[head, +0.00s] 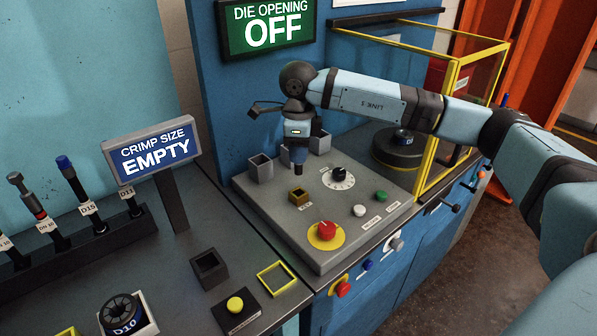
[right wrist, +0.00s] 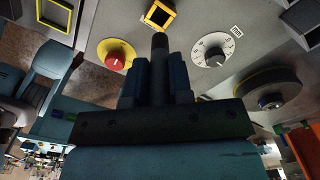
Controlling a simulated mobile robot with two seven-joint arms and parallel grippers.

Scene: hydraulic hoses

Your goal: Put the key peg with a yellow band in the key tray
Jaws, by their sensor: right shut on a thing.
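My right gripper (head: 297,152) points down over the grey control panel, behind the brass-edged square key socket (head: 299,195). It is shut on a dark peg (right wrist: 160,44), whose tip sticks out past the fingers in the right wrist view. No yellow band shows on the part of the peg I can see; the rest is hidden between the fingers. The socket (right wrist: 159,15) lies just beyond the tip in that view, and the two look apart. I cannot tell which holder is the key tray; a yellow-edged square (head: 277,278) lies on the left bench. My left gripper is not in view.
Grey square cups (head: 260,168) stand at the panel's back. A red knob (head: 326,231) and a dial (head: 338,179) flank the socket. A yellow-framed guard (head: 452,85) stands on the right. A black open box (head: 209,268) and a rack of tools (head: 80,230) are left.

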